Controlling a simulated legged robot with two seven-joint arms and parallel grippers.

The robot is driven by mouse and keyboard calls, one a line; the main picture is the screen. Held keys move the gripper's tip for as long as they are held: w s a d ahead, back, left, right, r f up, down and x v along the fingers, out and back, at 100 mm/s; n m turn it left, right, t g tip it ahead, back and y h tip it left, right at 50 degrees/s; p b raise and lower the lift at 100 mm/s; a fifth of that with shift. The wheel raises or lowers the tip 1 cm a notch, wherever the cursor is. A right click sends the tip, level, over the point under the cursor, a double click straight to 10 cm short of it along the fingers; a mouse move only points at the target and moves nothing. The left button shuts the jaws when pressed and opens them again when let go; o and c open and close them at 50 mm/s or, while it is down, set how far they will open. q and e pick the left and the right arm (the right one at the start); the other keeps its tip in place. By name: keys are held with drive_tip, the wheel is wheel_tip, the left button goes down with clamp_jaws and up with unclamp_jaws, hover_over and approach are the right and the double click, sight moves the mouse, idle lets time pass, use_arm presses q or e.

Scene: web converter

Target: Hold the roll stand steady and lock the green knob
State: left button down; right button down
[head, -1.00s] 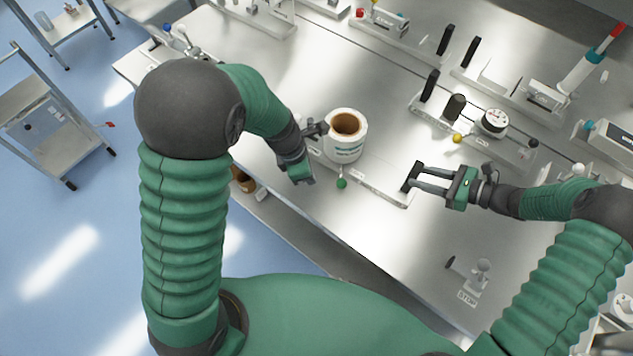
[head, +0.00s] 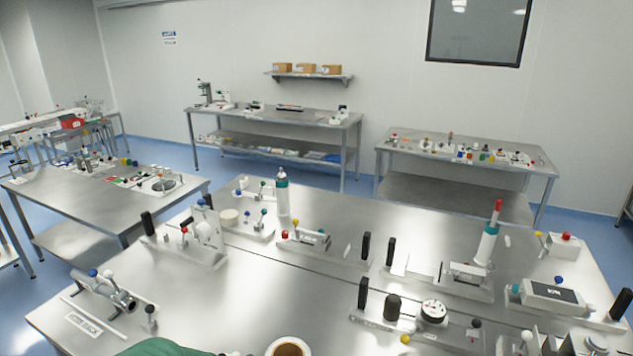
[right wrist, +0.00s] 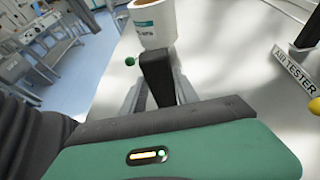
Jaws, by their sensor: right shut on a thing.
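The roll (head: 288,347) shows only as a white rim and brown core at the bottom edge of the head view. In the right wrist view the white roll (right wrist: 153,22) stands upright just beyond my right gripper (right wrist: 158,92). That gripper is shut on the black upright handle (right wrist: 156,68) of the roll stand, with a grey finger on each side. The green knob (right wrist: 130,61) shows just left of the handle. The stand's base is mostly hidden, and I cannot tell whether the knob is locked. My left gripper is outside both current views.
A fixture labelled "AIR TESTER" (right wrist: 292,75) with a yellow knob (right wrist: 314,105) stands right of my right gripper. A dial gauge fixture (head: 434,311) and several other fixtures are on the same steel table. Bare table (head: 235,290) lies beyond the roll.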

drive_tip(key=shift+d+f, duration=0.1)
drive_tip(key=c, duration=0.8)
unclamp_jaws()
drive_tip(key=shift+w, duration=0.1)
drive_tip(key=shift+c, duration=0.2)
drive_tip(key=shift+r, duration=0.2)
drive_tip(key=v, duration=1.2)
drive_tip(key=shift+d+f, duration=0.2)
drive_tip(key=shift+w, duration=0.1)
